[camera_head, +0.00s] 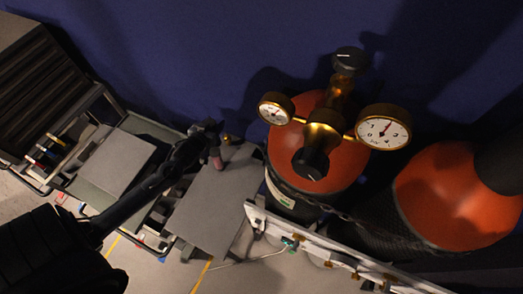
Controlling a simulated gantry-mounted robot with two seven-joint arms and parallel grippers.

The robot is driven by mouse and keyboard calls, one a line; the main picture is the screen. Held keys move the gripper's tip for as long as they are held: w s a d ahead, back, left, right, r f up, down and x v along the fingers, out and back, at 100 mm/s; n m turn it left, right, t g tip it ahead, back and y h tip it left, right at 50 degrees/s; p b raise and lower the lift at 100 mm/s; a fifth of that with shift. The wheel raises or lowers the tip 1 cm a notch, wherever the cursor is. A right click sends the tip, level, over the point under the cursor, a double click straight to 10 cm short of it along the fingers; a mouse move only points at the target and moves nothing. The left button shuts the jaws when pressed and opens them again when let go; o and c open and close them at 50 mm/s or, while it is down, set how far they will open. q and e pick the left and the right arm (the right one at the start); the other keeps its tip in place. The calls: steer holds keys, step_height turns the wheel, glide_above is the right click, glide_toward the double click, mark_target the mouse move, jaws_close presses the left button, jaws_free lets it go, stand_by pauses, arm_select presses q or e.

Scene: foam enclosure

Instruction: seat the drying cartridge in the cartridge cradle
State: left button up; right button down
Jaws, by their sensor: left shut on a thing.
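My left arm reaches in from the lower left, and its dark gripper (213,140) is over the far end of a grey table. It is shut on a small pinkish-red cylinder (216,161), which I take to be the drying cartridge. The cartridge hangs roughly upright below the fingers, at or just above the table top; I cannot tell whether it touches. A small brass-coloured piece (229,140) shows just right of the gripper. I cannot make out the cartridge cradle. My right gripper is not in view.
The grey table (208,213) is mostly bare in front of the cartridge. An orange-topped gas cylinder (342,160) with a brass regulator and two gauges stands close to its right. Another orange cylinder (450,200) is farther right. A cart (115,160) stands left.

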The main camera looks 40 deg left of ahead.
arm_select(q)
steer(key=w+d, duration=0.3)
steer(key=d, duration=0.2)
steer(key=w+d+p, duration=0.1)
steer(key=w+d, duration=0.2)
steer(key=d, duration=0.2)
steer(key=w+d, duration=0.3)
steer(key=d, duration=0.2)
steer(key=shift+d+p, duration=0.3)
steer(key=shift+p, duration=0.05)
step_height(320, 180, down, 2)
steer(key=shift+a+f, duration=0.1)
steer(key=shift+f, duration=0.1)
steer(key=shift+a+f, duration=0.1)
steer(key=shift+f, duration=0.35)
steer(key=shift+f+b, duration=0.4)
steer(key=shift+f, duration=1.5)
steer(key=shift+f, duration=0.1)
steer(key=o, duration=1.2)
steer(key=shift+f, duration=0.1)
